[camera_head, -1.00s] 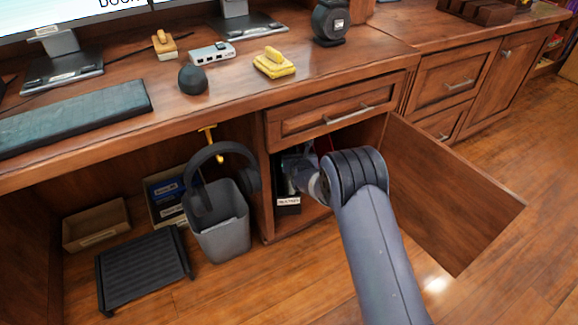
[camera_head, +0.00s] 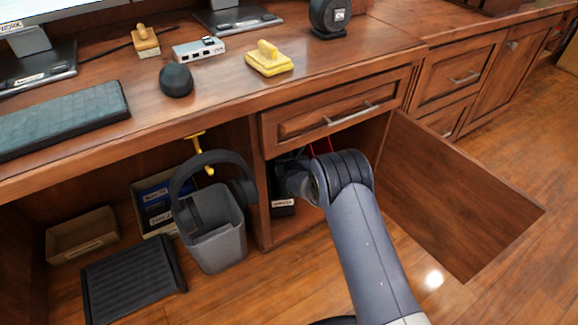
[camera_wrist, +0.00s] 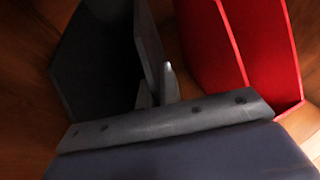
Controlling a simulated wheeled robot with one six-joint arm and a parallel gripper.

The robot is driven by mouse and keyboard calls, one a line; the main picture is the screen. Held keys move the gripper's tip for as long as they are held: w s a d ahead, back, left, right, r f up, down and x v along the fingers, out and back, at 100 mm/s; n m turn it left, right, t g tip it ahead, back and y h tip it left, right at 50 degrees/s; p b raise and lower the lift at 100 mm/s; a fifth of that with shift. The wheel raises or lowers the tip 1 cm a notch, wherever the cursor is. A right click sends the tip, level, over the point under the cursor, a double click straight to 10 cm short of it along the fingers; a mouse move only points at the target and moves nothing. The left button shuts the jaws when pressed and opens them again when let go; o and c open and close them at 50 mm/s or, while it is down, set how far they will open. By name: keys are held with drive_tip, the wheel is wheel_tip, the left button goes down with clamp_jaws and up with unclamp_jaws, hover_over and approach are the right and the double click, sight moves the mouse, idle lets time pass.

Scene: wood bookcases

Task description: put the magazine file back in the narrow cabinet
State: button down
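The dark magazine file (camera_head: 282,210) with a white label stands inside the open narrow cabinet (camera_head: 262,215), near its left wall. In the wrist view the dark file (camera_wrist: 92,60) fills the upper left, with its open inside facing me. My gripper (camera_wrist: 156,90) has its two fingertips close together, one on each side of the file's right-hand wall, and looks shut on it. In the head view my wrist reaches into the cabinet and hides the fingers and part of the file.
A red file (camera_wrist: 240,50) stands just right of the dark one. The cabinet door (camera_head: 455,195) hangs open to the right; a drawer (camera_head: 335,115) is above. A grey bin (camera_head: 215,240) with headphones (camera_head: 187,185) above it stands left of the cabinet.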

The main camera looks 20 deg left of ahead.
drive_tip(key=shift+f+b, duration=0.45)
drive_tip(key=shift+f, duration=1.05)
drive_tip(key=c, duration=1.6)
unclamp_jaws()
drive_tip(key=shift+f, duration=0.1)
